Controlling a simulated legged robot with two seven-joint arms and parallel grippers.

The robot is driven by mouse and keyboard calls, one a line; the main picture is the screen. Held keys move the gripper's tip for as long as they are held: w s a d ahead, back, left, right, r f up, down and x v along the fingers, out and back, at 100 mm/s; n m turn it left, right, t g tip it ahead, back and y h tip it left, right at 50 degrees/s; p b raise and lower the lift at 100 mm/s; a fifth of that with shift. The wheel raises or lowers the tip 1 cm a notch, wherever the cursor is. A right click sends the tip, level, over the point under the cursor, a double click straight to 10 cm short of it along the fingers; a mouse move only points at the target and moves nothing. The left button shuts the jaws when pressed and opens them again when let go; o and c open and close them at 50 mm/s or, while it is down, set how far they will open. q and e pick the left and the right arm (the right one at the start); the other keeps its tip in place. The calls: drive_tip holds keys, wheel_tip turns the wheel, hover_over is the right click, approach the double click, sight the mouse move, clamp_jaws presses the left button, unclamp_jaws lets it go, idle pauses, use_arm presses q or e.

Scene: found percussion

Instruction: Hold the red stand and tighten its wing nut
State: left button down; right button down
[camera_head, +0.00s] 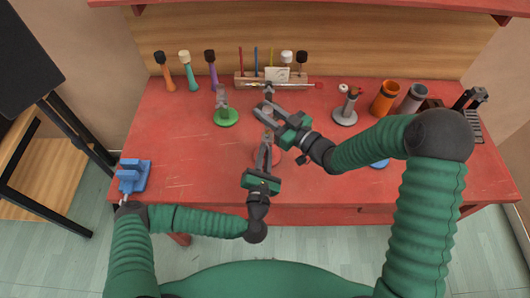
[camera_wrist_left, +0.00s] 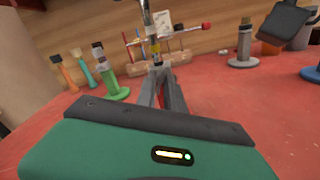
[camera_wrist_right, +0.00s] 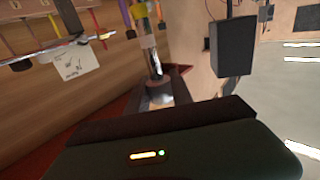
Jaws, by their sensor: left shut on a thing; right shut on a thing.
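The red stand (camera_head: 276,158) is in the middle of the red table, its round base partly hidden by my left gripper. My left gripper (camera_head: 266,141) is shut on the stand's post, reaching in from the front. In the left wrist view a metal post with a yellow band (camera_wrist_left: 153,42) rises beyond its fingertips (camera_wrist_left: 158,76). My right gripper (camera_head: 262,110) is shut at the upper part of the stand, just above the left one, coming from the right. The right wrist view shows the post (camera_wrist_right: 150,45) close ahead of it. The wing nut is hidden between the right fingers.
A green stand (camera_head: 226,117) is left of the grippers, a grey stand (camera_head: 345,115) right, and a blue stand (camera_head: 379,163) partly under my right arm. A rack of coloured sticks (camera_head: 245,79) is behind. A blue vise (camera_head: 133,176) sits front left. Orange cup (camera_head: 386,98) is back right.

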use_arm(q)
drive_tip(key=shift+m, duration=0.3)
drive_tip(key=m, duration=1)
drive_tip(key=shift+s+d+f, duration=0.1)
drive_tip(key=shift+f, duration=0.1)
idle(1.0)
drive_tip(key=c, duration=1.6)
unclamp_jaws()
